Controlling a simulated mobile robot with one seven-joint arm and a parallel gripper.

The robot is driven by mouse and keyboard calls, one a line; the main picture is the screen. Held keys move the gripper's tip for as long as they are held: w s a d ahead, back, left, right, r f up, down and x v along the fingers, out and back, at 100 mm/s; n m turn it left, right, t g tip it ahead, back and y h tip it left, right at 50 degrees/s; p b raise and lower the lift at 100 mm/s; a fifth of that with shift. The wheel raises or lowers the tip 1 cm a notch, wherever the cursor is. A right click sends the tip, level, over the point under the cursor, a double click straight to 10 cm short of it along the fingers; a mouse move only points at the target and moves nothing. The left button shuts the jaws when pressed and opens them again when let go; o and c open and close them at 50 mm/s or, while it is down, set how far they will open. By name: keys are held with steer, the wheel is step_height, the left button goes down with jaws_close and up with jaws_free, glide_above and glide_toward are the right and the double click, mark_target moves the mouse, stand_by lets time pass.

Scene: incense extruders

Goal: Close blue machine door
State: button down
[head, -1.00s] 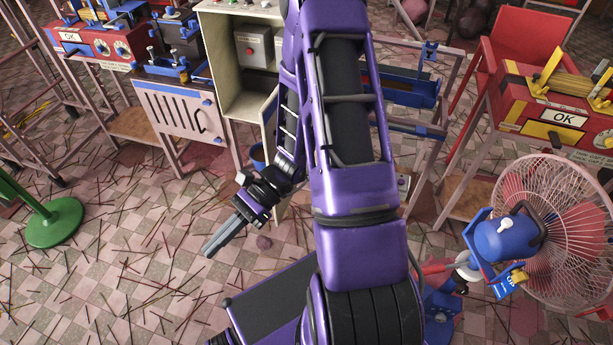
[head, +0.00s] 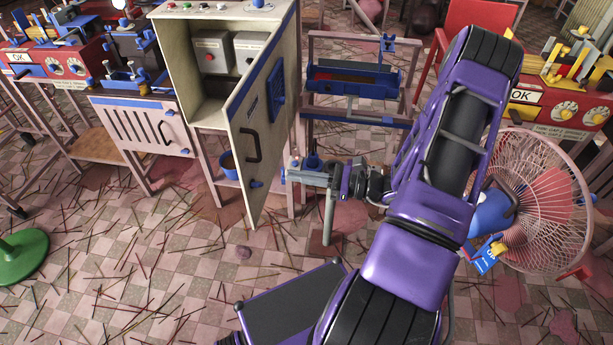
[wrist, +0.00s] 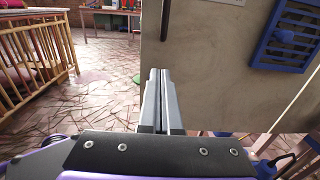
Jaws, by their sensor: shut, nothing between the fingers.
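The machine door (head: 262,140) is a cream panel with blue edging, a black handle (head: 252,146) and a blue vent (head: 277,93). It stands wide open from the right side of the cream cabinet (head: 172,60), its outer face turned right. My gripper (head: 291,176) is shut and empty to the right of the door, on its outer-face side, low near the handle's height. In the wrist view the shut fingers (wrist: 158,74) point at the lower door panel (wrist: 215,70) close to its free edge. I cannot tell whether they touch it.
Inside the cabinet are grey boxes with a red button (head: 209,57). A frame stand with a blue tray (head: 350,84) is behind my gripper. A fan (head: 540,200) stands at the right.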

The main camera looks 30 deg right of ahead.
mark_target(248, 169)
steer(key=x, duration=0.9)
steer(key=shift+w+a, duration=0.15)
steer(key=shift+a, duration=0.15)
